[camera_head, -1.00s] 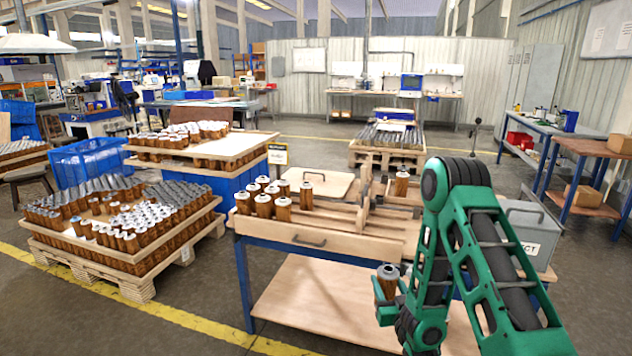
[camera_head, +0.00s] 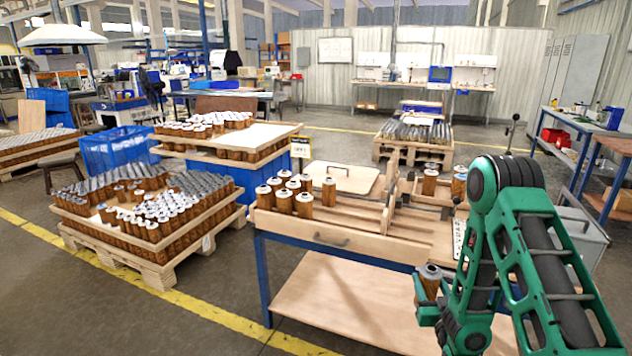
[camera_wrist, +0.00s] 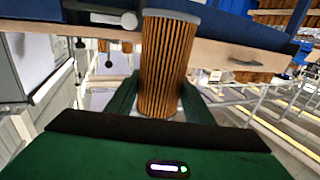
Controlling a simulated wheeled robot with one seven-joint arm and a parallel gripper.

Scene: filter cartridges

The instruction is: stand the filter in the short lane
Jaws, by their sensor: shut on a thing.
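My gripper (camera_head: 428,305) is shut on a brown pleated filter (camera_head: 430,280) with a grey cap. It holds the filter roughly upright in front of the bench's front edge, lower than the bench top. In the wrist view the filter (camera_wrist: 166,60) stands between the two green fingers, tilted slightly in the picture. The workbench (camera_head: 340,232) carries wooden lane dividers (camera_head: 392,200). One filter (camera_head: 430,181) stands at the back right by the dividers, and another (camera_head: 459,186) stands beside it, partly behind my arm. I cannot tell which lane is the short one; my arm hides part of the right side.
Several filters (camera_head: 290,195) stand on the bench's left end, near a wooden lid with a handle (camera_head: 342,178). A grey bin (camera_head: 582,232) stands to the right behind my arm. The lower shelf (camera_head: 340,300) is bare. Pallets of filters (camera_head: 150,262) stand left.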

